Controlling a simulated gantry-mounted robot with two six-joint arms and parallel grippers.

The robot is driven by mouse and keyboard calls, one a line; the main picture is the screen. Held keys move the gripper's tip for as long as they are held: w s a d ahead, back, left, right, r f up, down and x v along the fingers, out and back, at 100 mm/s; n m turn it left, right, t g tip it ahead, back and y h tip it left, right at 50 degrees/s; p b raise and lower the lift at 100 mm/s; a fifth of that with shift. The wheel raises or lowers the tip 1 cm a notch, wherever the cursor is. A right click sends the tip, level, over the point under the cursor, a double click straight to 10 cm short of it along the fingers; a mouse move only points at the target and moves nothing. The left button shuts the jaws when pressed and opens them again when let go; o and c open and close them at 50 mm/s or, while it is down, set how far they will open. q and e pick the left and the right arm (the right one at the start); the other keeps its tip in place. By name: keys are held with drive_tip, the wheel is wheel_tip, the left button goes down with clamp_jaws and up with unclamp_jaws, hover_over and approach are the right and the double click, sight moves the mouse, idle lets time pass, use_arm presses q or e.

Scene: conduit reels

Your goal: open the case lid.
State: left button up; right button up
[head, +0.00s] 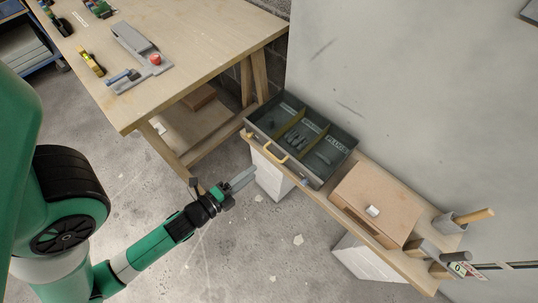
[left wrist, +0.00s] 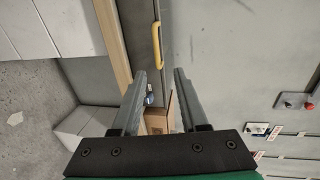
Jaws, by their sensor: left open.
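The grey case (head: 318,174) sits at the left end of the narrow wooden bench. Its yellow handle (head: 273,152) is on the front side. Labelled compartments with yellow dividers show from above; I cannot tell whether a clear lid covers them, and no raised lid is visible. My left gripper (head: 243,179) is open and empty, in front of the case and apart from the handle. In the left wrist view its two fingers (left wrist: 159,72) are spread, with the yellow handle (left wrist: 156,45) beyond the gap between them. My right gripper is not in view.
A wooden box (head: 378,198) with a pale block on top stands right of the case. A holder with a tool (head: 468,216) is at the bench's right end. A large workbench (head: 195,65) with tools stands at upper left. The floor in front is mostly clear.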

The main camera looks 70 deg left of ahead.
sight(272, 154)
use_arm(q)
drive_tip(key=p+x, duration=0.1)
drive_tip(key=x, duration=0.2)
drive_tip(key=p+x, duration=0.1)
drive_tip(key=x, duration=0.3)
drive_tip(key=a+p+x, duration=0.1)
drive_tip(key=x, duration=0.3)
drive_tip(key=shift+f, duration=0.35)
drive_tip(key=shift+s, duration=0.1)
clamp_jaws()
idle(0.9)
